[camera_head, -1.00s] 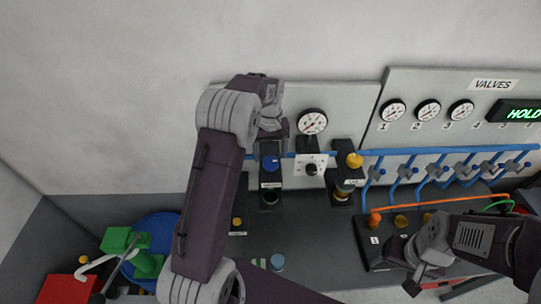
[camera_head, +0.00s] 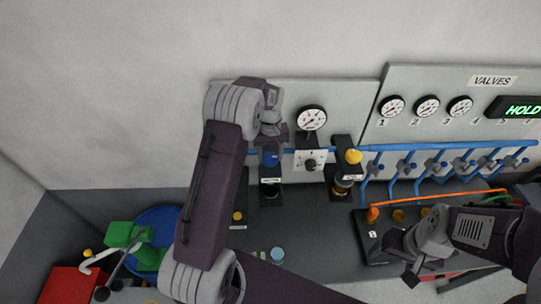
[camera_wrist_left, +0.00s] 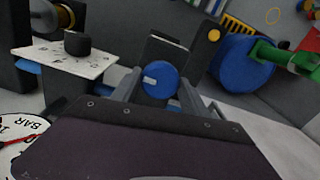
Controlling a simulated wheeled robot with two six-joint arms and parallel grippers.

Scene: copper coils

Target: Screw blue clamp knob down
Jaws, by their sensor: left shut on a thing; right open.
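The blue clamp knob (camera_head: 270,159) sits on a dark clamp stand at the back of the bench, below the wall panel. In the left wrist view the blue knob (camera_wrist_left: 160,79) shows as a round disc with a white mark, between my gripper's fingers. My left gripper (camera_head: 271,145) is shut on the knob from above and behind; its fingers (camera_wrist_left: 157,88) lie on both sides of it. My right gripper (camera_head: 411,276) is open and empty at the lower right, in front of the black block with the orange plug.
A gauge (camera_head: 312,117) and a black knob (camera_head: 310,165) on a white plate are just right of the clamp. A yellow-knobbed stand (camera_head: 353,157) is beyond them. Blue pipes with valves (camera_head: 440,165) run along the right. A blue reel (camera_head: 160,222) and green tool (camera_head: 122,234) lie at left.

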